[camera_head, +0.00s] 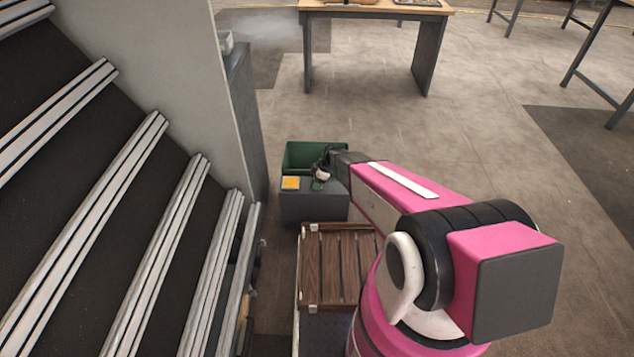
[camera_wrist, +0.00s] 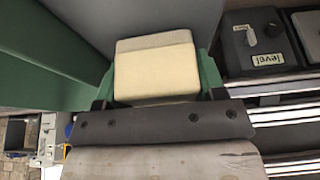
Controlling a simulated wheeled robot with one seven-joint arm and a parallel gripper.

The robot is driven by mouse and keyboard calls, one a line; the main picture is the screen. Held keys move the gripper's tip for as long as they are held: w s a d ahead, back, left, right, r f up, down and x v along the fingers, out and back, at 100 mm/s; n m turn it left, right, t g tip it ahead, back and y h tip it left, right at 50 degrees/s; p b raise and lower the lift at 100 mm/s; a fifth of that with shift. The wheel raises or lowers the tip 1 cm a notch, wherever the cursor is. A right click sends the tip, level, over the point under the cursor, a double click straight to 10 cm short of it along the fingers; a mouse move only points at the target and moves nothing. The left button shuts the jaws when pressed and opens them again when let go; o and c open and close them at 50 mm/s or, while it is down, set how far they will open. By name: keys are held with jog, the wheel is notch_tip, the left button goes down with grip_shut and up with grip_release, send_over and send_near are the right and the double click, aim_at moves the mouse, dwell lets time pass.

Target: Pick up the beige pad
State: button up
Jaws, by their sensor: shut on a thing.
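The beige pad (camera_wrist: 155,72) is a pale block with rounded edges. In the wrist view it sits between the two green fingers of my gripper (camera_wrist: 157,78), which is shut on it. A dark bar with screws, part of my gripper, lies just below it in that view. In the head view my gripper (camera_head: 321,176) is small and dark, over the grey box top beside the green bin. A small pale patch shows at its fingers there, too small to make out well. The surface directly under the pad is hidden.
A wooden slatted pallet (camera_head: 335,265) lies nearer. A control box labelled "level" (camera_wrist: 265,60) shows in the wrist view.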

notch_tip(320, 180, up, 4)
jog(key=shift+f, duration=0.15)
jog(key=s+a+r, duration=0.7)
jog(key=s+a, duration=0.1)
jog(key=shift+a, duration=0.3)
jog(key=o, duration=0.4)
jog(key=shift+c, duration=1.6)
jog(key=w+a+f, duration=0.1)
jog(key=w, duration=0.2)
jog(key=w+a, duration=0.1)
jog(key=w, duration=0.1)
jog(key=w+a+f, duration=0.1)
jog(key=w+a, duration=0.1)
jog(key=w, duration=0.1)
jog(key=shift+w+f, duration=0.3)
jog(key=shift+f, duration=0.05)
jog(key=shift+s+f, duration=0.1)
jog(key=shift+f, duration=2.75)
